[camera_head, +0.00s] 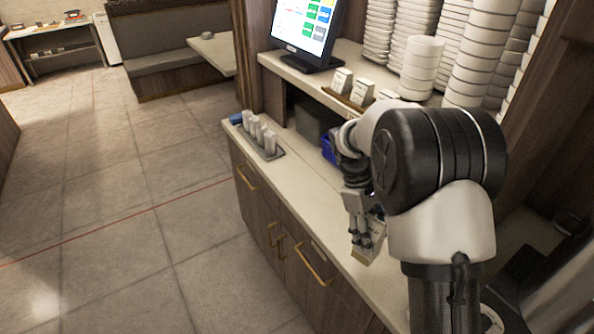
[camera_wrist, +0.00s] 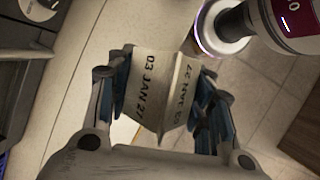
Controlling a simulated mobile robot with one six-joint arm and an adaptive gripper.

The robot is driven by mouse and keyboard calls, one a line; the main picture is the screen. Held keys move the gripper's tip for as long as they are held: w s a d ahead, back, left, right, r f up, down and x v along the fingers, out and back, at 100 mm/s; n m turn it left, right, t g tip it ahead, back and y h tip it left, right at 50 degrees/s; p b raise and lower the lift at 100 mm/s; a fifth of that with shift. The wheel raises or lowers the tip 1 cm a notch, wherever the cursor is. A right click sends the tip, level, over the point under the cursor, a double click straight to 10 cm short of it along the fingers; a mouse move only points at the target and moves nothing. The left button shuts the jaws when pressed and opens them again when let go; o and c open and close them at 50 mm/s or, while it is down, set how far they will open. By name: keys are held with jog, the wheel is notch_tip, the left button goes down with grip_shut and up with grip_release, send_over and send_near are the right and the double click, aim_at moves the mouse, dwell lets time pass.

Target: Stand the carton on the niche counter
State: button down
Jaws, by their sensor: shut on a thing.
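My gripper (camera_head: 363,236) points down over the front part of the counter (camera_head: 318,218), below the raised shelf. It is shut on a pale carton (camera_head: 370,250). In the wrist view the carton (camera_wrist: 162,88) sits between the two fingers, with its ridged top towards the camera and date print "03 JAN 27" on its sloped faces. The carton's lower part is mostly hidden in both views. I cannot tell whether its base touches the counter.
A tray with several white-and-grey containers (camera_head: 262,138) stands at the counter's far end. A blue item (camera_head: 328,150) lies in the niche under the shelf (camera_head: 309,84). The shelf bears a screen (camera_head: 305,25), small boxes and bowl stacks (camera_head: 421,68). Counter between tray and gripper is clear.

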jog(key=w+r+n+t+y, duration=0.1)
jog(key=w+r+n+t, duration=0.85)
jog(key=n, duration=0.95)
jog(key=f+g+b, duration=0.1)
jog(key=f+b, duration=0.1)
jog(key=f, duration=0.4)
jog(key=w+f+b, duration=0.1)
jog(key=f+b, duration=0.1)
jog(key=f, duration=0.4)
jog(key=w+f+g+b, duration=0.1)
jog(key=f+b, duration=0.2)
jog(key=f, duration=0.2)
jog(key=shift+a+f+n+g, duration=0.25)
jog(key=shift+f+n+g, duration=0.05)
jog(key=shift+f+g, duration=0.1)
jog(key=shift+f, duration=0.15)
jog(key=c, duration=0.8)
grip_release()
jog(key=shift+o, duration=0.2)
